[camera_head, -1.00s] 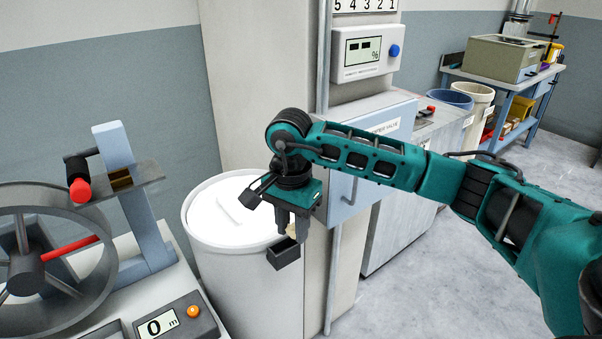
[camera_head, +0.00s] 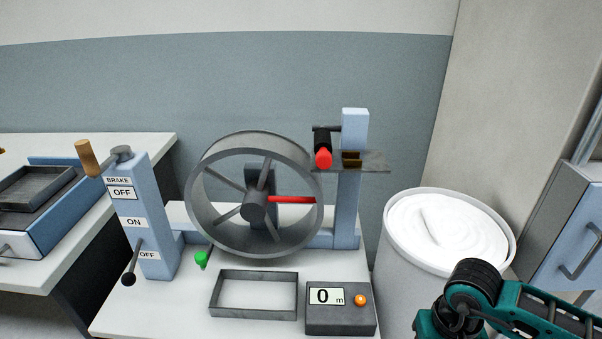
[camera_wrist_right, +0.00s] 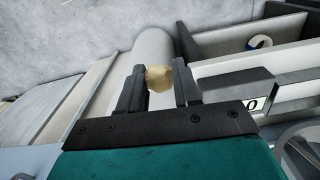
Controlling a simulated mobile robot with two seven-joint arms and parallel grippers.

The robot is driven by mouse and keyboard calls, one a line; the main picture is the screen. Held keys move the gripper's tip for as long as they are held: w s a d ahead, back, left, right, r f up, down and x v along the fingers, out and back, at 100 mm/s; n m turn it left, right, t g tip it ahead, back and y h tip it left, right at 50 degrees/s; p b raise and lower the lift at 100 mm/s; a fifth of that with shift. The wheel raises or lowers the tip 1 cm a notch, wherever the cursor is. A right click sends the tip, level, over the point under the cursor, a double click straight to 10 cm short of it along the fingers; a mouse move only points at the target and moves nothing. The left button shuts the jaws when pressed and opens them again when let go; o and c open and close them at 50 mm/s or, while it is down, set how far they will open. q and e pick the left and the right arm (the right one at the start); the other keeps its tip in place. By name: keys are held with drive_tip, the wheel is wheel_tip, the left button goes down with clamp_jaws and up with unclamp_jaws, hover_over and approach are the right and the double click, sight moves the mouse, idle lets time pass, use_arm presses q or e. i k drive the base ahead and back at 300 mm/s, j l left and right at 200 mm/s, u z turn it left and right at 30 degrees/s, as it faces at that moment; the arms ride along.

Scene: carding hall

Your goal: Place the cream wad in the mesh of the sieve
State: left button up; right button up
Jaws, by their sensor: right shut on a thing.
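The cream wad (camera_wrist_right: 160,77) shows in the right wrist view as a small, rough, rounded lump. My right gripper (camera_wrist_right: 158,87) is shut on it, with one dark finger on each side. In the head view, part of my right arm shows at the lower right; its fingers and the wad are below the picture edge. My left gripper is in neither view. I cannot make out the sieve for certain. A dark rectangular frame (camera_head: 35,187) on a blue-sided unit at the left edge may be it, but no mesh can be told.
A large spoked wheel (camera_head: 204,223) stands on a white bench, with a brake post (camera_head: 150,245) at its left. A shallow metal tray (camera_head: 253,315) and a counter reading 0 m (camera_head: 340,319) lie in front. A white-filled bin (camera_head: 400,275) stands at right.

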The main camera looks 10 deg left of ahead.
sight(29, 189)
drive_tip(key=j+u, duration=0.15)
drive_tip(key=j, duration=0.85)
drive_tip(key=k+j+u, duration=0.15)
drive_tip(key=j, duration=0.85)
drive_tip(key=i+j+u, duration=0.2)
drive_tip(key=j, duration=0.75)
drive_tip(key=j+u, duration=0.15)
drive_tip(key=j, duration=0.85)
